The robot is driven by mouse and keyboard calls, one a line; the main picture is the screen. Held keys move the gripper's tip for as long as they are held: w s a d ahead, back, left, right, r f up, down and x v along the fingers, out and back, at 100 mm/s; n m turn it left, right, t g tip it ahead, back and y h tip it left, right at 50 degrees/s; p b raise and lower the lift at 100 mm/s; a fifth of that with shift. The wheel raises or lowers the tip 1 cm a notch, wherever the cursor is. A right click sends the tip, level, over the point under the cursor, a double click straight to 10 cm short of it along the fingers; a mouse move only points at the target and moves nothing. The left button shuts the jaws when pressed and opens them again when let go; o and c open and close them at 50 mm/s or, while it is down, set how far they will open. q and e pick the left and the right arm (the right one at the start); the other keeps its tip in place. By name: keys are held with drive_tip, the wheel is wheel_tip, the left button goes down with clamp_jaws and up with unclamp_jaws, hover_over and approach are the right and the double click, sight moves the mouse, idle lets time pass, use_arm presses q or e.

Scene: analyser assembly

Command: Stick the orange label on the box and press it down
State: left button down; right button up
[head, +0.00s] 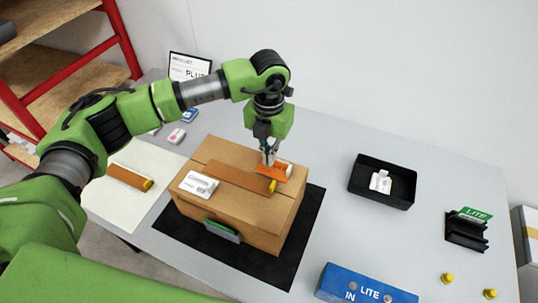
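The brown cardboard box (232,213) stands on a black mat (185,239) in the middle of the table. The orange label (272,171) is at the far right of the box top, directly below my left gripper (268,158). The label looks flat on or just above the top; I cannot tell if it touches everywhere. My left gripper points down, its tips at the label. The fingers are too small and partly hidden to show whether they are shut on it. My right gripper is not in view.
On the box top are a white item (199,184) and a small yellow piece (273,186). A black tray (363,195) holds a white part. A blue LITE block (345,284) is at the front right, a black holder (465,235) farther right. Free table lies between mat and tray.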

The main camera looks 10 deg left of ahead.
use_arm(q)
drive_tip(key=shift+f+b, duration=0.85)
drive_tip(key=shift+f, duration=0.15)
idle(0.7)
drive_tip(key=shift+r, duration=0.1)
drive_tip(key=shift+r+p, duration=1.2)
drive_tip(key=shift+r, duration=1.75)
drive_tip(key=shift+f, duration=0.1)
